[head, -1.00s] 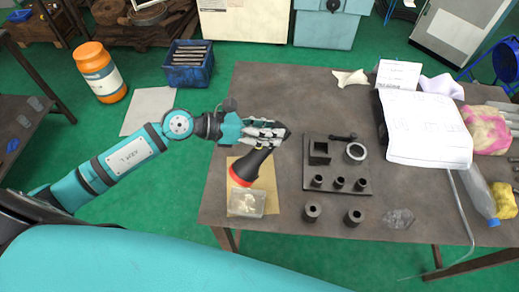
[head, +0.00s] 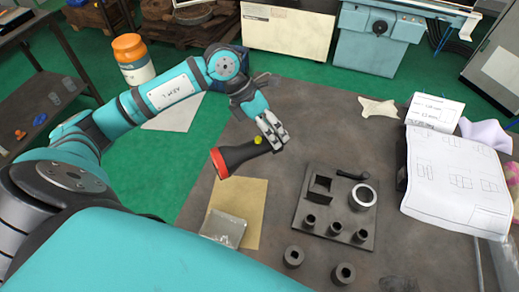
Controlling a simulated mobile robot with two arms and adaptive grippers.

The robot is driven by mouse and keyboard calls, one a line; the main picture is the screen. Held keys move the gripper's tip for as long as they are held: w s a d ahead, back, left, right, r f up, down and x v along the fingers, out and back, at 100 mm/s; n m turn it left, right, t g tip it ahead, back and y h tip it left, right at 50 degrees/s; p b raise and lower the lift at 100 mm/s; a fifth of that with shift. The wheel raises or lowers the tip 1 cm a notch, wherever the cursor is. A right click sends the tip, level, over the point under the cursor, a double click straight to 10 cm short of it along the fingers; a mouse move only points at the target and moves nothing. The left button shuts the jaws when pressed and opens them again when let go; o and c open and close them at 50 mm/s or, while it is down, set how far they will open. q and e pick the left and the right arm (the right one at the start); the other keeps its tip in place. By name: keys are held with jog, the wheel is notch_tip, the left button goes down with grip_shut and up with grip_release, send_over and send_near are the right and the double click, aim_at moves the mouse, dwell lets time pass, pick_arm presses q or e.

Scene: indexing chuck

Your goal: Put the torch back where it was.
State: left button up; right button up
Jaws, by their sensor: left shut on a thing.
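The torch (head: 238,156) has a dark body and a red head ring. My left gripper (head: 271,134) is shut on its dark end. The torch lies slanted in the hand, its red head pointing left, and appears to be above the table's left part. A small yellow-green spot shows on its upper side near the fingers. A tan sheet (head: 250,200) lies on the table in front of the torch, with a clear bag (head: 222,229) on its near edge. My right gripper is out of view.
On the table (head: 305,110), a dark fixture plate (head: 300,222) holds a square block, a ring and several bushings. Two loose bushings (head: 293,257) stand in front of it. Papers (head: 455,185) and a pale cloth (head: 378,108) lie to the right. The table's back left is clear.

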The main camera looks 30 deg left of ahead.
pick_arm(q)
jog(key=f, duration=0.1)
jog(key=f+p, duration=0.1)
jog(key=shift+w+d+f, duration=0.2)
jog(key=shift+d+f, duration=0.05)
jog(key=shift+f, duration=0.1)
notch_tip(320, 180, down, 3)
jog(key=shift+r+p, duration=0.1)
jog(key=shift+p, duration=0.5)
jog(key=shift+f, duration=0.35)
notch_tip(320, 180, down, 3)
jog(key=shift+f+p, duration=0.1)
jog(key=shift+p, duration=0.5)
jog(key=shift+f, duration=0.45)
jog(key=o, duration=1.1)
jog(key=shift+o, duration=0.2)
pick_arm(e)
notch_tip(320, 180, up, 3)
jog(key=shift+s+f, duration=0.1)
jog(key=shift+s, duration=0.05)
pick_arm(q)
jog(key=shift+a, duration=0.1)
